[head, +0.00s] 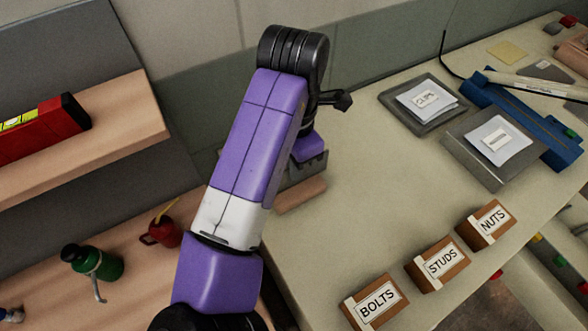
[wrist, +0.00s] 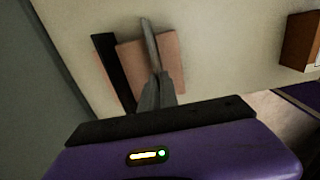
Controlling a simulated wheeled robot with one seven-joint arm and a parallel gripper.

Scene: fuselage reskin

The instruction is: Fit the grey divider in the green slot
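In the wrist view, a thin grey plate, which looks like the grey divider (wrist: 149,42), is seen nearly edge-on. My gripper (wrist: 157,84) has its grey fingers close together at the plate's near end and appears shut on it. Behind the plate is a pinkish-brown block (wrist: 173,58) on the table; I cannot tell whether they touch. In the head view, my arm hides most of the gripper, and the block (head: 300,195) shows below it. A small green mark (head: 571,133) shows at the far right, but I cannot make out a green slot.
Boxes labelled BOLTS (head: 375,303), STUDS (head: 440,262) and NUTS (head: 487,224) line the table's front edge. The middle of the table (head: 385,190) is clear.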

